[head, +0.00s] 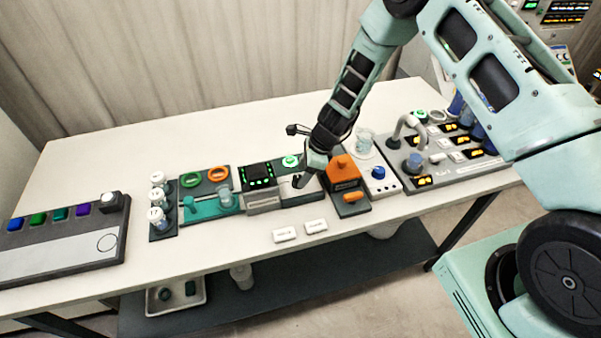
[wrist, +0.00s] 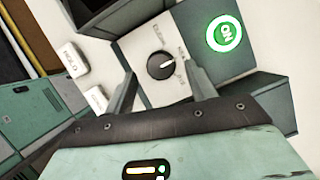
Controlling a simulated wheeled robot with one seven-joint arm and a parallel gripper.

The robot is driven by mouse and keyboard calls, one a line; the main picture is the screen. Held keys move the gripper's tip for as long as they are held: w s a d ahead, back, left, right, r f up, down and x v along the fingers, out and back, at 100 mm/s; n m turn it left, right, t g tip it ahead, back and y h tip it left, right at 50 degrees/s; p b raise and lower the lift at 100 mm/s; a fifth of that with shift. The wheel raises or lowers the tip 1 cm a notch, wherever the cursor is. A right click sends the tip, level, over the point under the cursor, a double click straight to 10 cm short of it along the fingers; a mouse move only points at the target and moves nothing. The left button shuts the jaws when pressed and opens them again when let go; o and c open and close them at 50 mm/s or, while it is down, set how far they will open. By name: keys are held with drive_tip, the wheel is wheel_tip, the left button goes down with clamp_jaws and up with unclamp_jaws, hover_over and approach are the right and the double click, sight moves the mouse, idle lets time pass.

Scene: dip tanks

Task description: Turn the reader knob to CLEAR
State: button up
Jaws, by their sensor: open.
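The reader knob (wrist: 160,66) is a round black dial with a pale pointer line, on a light panel (wrist: 133,47) with small printed labels around it. The labels are too small to read surely, so I cannot tell which one the pointer marks. My gripper (wrist: 158,71) is open, its two fingers on either side of the knob in the wrist view; whether they touch it is unclear. The knob is hidden there.
A lit green disc (wrist: 224,34) is beside the knob panel. An orange device (head: 343,170) stands close right of my gripper. Two white tags (head: 285,234) lie in front. Left are ring holders (head: 190,181) and white-capped vials (head: 157,197). The table's back left is clear.

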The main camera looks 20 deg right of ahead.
drive_tip(key=shift+x, duration=1.15)
drive_tip(key=shift+c, duration=0.4)
drive_tip(key=c, duration=0.9)
